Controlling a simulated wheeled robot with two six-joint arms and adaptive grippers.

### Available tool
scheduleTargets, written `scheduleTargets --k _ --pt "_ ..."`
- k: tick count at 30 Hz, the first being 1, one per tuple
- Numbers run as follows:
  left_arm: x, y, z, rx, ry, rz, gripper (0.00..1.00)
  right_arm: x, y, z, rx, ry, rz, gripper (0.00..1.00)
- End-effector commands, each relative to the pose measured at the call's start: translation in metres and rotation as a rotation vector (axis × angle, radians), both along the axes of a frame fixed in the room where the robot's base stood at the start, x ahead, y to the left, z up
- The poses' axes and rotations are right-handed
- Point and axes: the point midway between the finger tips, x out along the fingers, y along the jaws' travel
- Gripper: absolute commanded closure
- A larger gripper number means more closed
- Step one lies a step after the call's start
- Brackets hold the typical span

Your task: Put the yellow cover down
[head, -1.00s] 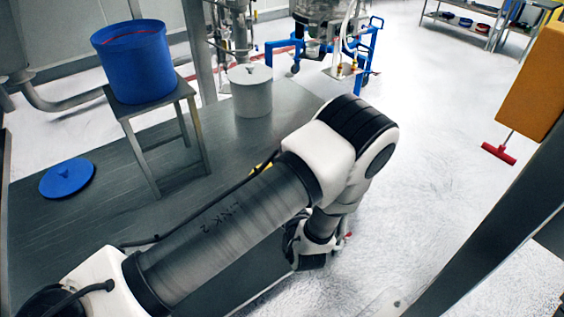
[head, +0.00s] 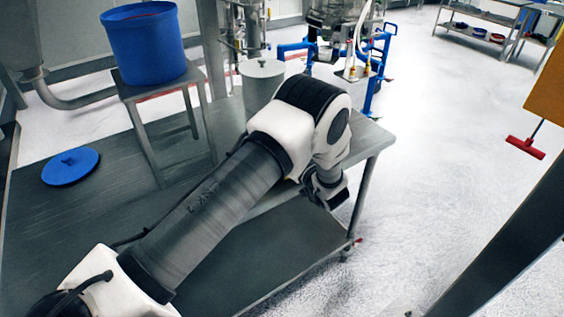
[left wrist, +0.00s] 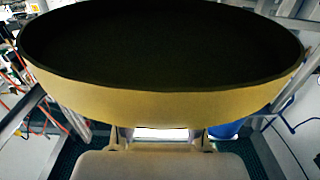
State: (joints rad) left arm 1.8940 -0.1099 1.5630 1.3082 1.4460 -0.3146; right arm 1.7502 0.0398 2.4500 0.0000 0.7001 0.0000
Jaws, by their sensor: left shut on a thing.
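The yellow cover (left wrist: 160,103) fills the upper part of the left wrist view as a wide round shape with a yellow side and a dark face. My left gripper (left wrist: 160,135) is shut on its near edge and holds it. In the head view my left arm reaches over the right part of the steel table (head: 110,220). There the cover and the fingertips are hidden behind the arm. My right gripper is in neither view.
A blue bucket (head: 145,48) stands on a small metal stand (head: 165,85). A blue lid (head: 70,167) lies flat on the table at left. A grey cylinder (head: 262,80) stands at the back beside my arm. The floor (head: 430,170) right of the table is open.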

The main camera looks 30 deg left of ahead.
Motion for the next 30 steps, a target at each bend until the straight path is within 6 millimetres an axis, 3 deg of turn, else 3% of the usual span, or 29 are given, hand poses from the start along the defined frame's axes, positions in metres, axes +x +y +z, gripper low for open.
scheduleTargets --k 3,5,16,17,18,19,30 --pt "0.000 0.000 -0.027 0.000 0.002 0.000 1.00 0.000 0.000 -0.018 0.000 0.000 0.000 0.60" --pt "0.000 0.000 -0.034 0.000 0.001 0.000 1.00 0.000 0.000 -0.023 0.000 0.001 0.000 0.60" --pt "-0.001 0.000 -0.037 0.000 0.000 0.000 1.00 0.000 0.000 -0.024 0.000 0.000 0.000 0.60" --pt "-0.001 0.000 -0.036 0.000 0.000 0.000 0.59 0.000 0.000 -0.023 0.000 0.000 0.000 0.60" --pt "-0.001 0.000 -0.035 0.000 0.000 0.000 0.45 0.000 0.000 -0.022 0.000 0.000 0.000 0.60" --pt "-0.001 0.000 -0.035 0.000 0.001 0.000 0.41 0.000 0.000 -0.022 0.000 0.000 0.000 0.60" --pt "-0.001 -0.003 -0.030 0.000 0.001 -0.002 0.41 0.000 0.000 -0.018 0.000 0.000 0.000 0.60"
